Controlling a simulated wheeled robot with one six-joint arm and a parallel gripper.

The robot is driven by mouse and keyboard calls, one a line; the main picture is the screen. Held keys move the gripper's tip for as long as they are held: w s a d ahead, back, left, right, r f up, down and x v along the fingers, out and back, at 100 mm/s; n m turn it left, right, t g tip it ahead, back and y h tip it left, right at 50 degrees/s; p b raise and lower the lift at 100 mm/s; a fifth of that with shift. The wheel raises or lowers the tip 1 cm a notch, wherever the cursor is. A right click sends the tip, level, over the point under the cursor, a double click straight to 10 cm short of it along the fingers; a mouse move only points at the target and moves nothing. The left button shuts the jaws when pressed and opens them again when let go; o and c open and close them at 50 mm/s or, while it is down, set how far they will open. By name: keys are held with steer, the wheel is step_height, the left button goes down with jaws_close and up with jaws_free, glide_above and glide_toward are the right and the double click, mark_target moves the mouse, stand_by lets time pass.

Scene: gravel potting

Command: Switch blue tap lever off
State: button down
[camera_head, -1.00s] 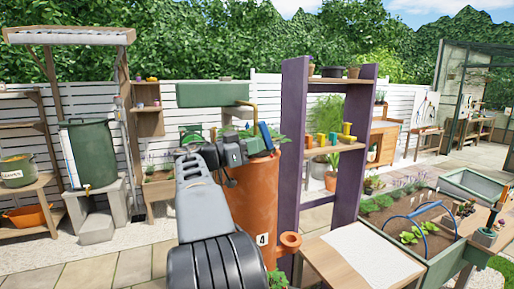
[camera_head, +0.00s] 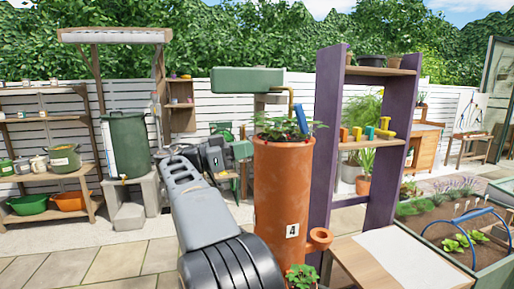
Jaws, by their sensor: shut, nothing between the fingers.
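My gripper (camera_head: 243,150) is at the end of my arm, left of the planter and lower than the lever. It is small in the picture and partly hidden by my wrist. It is shut and empty, apart from the lever.
A wooden table with a white sheet (camera_head: 405,262) is in front at right. A green barrel (camera_head: 126,145) stands on grey blocks at left. Paving at lower left is clear.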

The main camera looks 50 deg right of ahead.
steer(key=shift+w+a+f, duration=0.15)
steer(key=shift+w+a, duration=0.05)
steer(key=shift+a, duration=0.1)
steer(key=w+a+f+n+t+y, duration=0.1)
steer(key=a+f+n+t+y, duration=0.2)
steer(key=a+f+n+t, duration=0.5)
steer(key=a+f+n+t+y, duration=0.35)
steer(key=f+n, duration=0.55)
steer(key=f, duration=0.4)
steer(key=s+a+f+n+t+y, duration=0.1)
steer(key=s+a+f+n+y, duration=0.1)
steer(key=a+f+n+y, duration=0.2)
steer(key=s+a+f+n+t+y, duration=0.2)
steer(key=a+f+n+y, duration=0.2)
steer(key=a+f, duration=0.5)
steer(key=a+y, duration=0.1)
steer(key=a, duration=0.3)
steer(key=shift+s+a+f, duration=0.15)
steer(key=shift+a+f, duration=0.05)
steer(key=shift+a, duration=0.1)
steer(key=shift+t, duration=0.25)
